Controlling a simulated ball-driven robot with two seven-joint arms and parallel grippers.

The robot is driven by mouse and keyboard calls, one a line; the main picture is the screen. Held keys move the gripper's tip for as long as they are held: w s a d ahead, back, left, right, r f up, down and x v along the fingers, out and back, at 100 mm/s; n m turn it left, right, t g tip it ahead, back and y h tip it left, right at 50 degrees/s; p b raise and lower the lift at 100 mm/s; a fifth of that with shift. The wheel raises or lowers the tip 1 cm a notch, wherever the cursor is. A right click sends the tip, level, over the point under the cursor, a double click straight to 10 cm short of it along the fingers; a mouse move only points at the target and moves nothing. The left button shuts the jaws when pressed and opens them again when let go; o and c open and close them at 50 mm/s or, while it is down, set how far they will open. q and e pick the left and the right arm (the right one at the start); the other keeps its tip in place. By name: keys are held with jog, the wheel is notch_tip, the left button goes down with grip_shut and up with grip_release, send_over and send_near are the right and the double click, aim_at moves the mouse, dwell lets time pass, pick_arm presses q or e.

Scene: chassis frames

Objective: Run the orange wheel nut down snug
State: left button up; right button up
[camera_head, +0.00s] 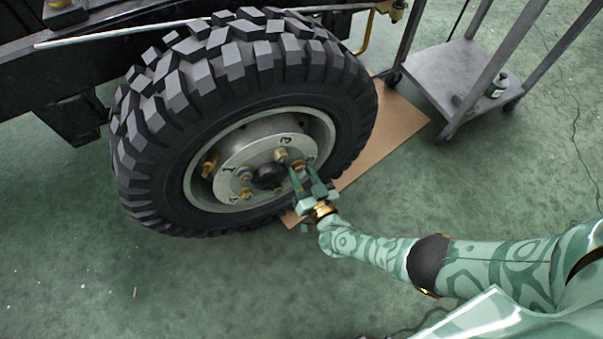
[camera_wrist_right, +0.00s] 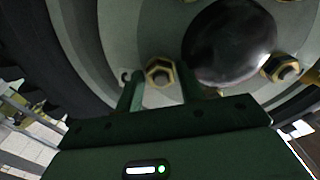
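The wheel hub (camera_head: 235,155) is pale metal with a dark round cap (camera_head: 268,176) and several nuts around it. An orange-brown nut (camera_head: 299,164) sits on the hub's right side, beside my right gripper (camera_head: 303,171). In the right wrist view, a brass-coloured hex nut (camera_wrist_right: 160,72) on its stud shows between the two fingertips of the gripper (camera_wrist_right: 160,80). Gaps show between the nut and both fingers, so the gripper is open around or just in front of it. How far the nut is run down cannot be told. My left gripper is not in view.
The black knobbly tyre (camera_head: 155,130) surrounds the hub. Another brass nut (camera_wrist_right: 281,68) sits right of the cap in the wrist view. Cardboard (camera_head: 398,122) lies beneath the wheel. A grey cart (camera_head: 455,75) with a small can (camera_head: 496,87) stands behind right. The floor at front left is clear.

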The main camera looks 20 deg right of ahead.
jog(key=c, duration=0.7)
jog(key=shift+s+f+m, duration=0.1)
jog(key=shift+m, duration=0.4)
jog(key=shift+m+b, duration=0.35)
jog(key=shift+m, duration=2.05)
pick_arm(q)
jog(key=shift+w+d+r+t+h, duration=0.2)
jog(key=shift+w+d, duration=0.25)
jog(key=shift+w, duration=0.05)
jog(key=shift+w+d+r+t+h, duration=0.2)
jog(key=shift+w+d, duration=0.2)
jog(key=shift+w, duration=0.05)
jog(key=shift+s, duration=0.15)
pick_arm(e)
jog(key=o, duration=0.7)
